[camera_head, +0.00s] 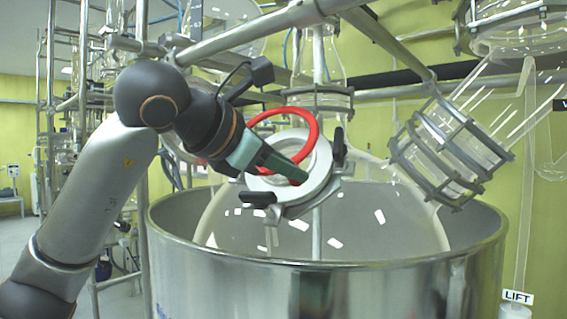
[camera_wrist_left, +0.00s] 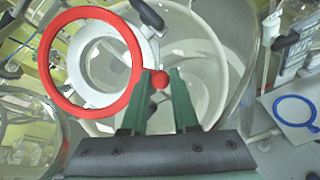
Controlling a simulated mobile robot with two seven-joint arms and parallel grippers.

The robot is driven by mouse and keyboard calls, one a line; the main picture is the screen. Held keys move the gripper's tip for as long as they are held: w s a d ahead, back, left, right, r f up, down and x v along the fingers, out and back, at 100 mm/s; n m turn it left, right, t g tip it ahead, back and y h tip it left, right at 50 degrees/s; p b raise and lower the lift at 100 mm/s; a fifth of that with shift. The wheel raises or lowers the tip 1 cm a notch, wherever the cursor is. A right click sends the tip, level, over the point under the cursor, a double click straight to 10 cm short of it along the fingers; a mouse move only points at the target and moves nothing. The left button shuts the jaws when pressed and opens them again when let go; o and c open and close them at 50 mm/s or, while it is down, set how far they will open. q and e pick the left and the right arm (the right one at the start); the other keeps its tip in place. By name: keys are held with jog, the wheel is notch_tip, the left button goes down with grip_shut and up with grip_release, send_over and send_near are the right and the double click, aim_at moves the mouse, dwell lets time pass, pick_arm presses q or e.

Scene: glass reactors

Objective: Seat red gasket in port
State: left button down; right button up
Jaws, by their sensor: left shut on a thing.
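The red gasket (camera_head: 315,132) is a thin ring held tilted in front of the port. My left gripper (camera_head: 296,172) is shut on a small red knob at the gasket's edge. In the left wrist view the knob (camera_wrist_left: 160,80) shows between the fingertips, with the ring (camera_wrist_left: 134,72) to its left. The port is a white round flange (camera_head: 318,172) on the glass vessel, with dark clamps around it. In the left wrist view the port (camera_wrist_left: 88,55) shows through the ring, off-centre in it. Whether the ring touches the port I cannot tell. My right gripper is not in view.
The glass vessel (camera_head: 375,218) sits in a large steel tub (camera_head: 330,290). A black clamp (camera_head: 259,198) sticks out beside the port. Metal bars and a caged glass part (camera_head: 450,150) stand near. A blue ring (camera_wrist_left: 279,105) lies on a pale surface in the left wrist view.

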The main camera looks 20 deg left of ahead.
pick_arm(q)
jog(key=shift+w+d+f+b, duration=0.1)
jog(key=shift+w+f+b, duration=0.2)
jog(key=shift+w+f, duration=0.8)
jog(key=shift+w+d+f+b, duration=0.1)
jog(key=shift+w+f+b, duration=0.2)
jog(key=shift+w+f, duration=0.75)
jog(key=shift+w+r, duration=0.15)
jog(key=shift+w, duration=0.05)
jog(key=c, duration=0.6)
grip_release()
jog(key=b+v, duration=0.2)
jog(key=v, duration=1)
jog(key=shift+s, duration=0.25)
jog(key=shift+a, duration=0.1)
